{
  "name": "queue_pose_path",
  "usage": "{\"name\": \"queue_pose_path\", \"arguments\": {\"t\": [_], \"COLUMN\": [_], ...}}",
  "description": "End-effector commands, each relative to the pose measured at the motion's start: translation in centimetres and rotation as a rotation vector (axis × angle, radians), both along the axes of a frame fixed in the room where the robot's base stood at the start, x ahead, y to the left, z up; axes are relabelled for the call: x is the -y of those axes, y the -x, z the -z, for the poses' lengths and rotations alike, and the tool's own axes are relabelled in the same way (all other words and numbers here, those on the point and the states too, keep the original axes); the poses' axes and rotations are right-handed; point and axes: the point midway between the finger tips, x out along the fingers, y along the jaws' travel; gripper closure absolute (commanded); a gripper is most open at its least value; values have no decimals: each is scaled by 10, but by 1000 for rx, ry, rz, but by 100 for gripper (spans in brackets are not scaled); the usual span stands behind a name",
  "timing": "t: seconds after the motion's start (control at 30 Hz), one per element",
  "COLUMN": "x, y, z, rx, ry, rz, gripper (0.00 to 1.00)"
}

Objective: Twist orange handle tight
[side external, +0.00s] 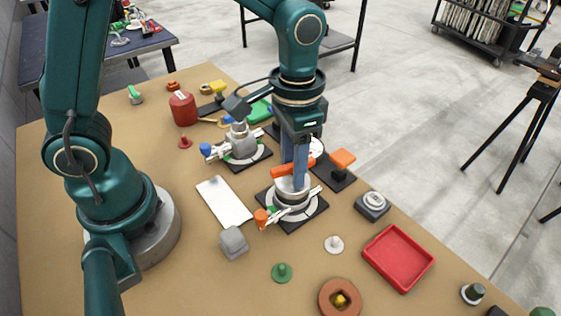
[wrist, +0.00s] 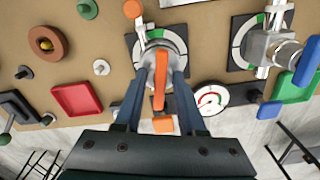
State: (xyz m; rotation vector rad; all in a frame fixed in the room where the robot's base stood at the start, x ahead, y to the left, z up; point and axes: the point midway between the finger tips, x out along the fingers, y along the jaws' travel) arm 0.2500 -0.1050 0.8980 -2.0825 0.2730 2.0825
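The orange handle (side external: 285,171) is a bar on top of a round metal fitting on a black square base (side external: 311,215) with a white dial ring. My gripper (side external: 298,176) points straight down over this fitting. In the wrist view my gripper (wrist: 161,76) has one blue-grey finger on each side of the orange handle (wrist: 160,85), with a gap showing on both sides. The fingers are open and straddle the bar. In the side view the near finger hides part of the handle. An orange knob (side external: 261,216) sits at the fitting's lower left.
A second valve fitting (side external: 240,145) with blue knobs stands behind to the left. An orange block (side external: 343,159) on a black plate is close on the right. A white plate (side external: 223,203), grey block (side external: 234,243) and red tray (side external: 398,257) lie around.

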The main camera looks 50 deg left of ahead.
Motion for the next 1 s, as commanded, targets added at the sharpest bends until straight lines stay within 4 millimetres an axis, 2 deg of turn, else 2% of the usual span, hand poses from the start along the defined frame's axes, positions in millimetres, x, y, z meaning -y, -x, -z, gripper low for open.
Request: {"name": "queue_pose_path", "arguments": {"t": [0.37, 1.0], "x": [0, 0], "y": [0, -1], "z": [-2, -49], "rx": [2, 3], "ry": [1, 1], "rz": [-2, -3], "gripper": [50, 50]}}
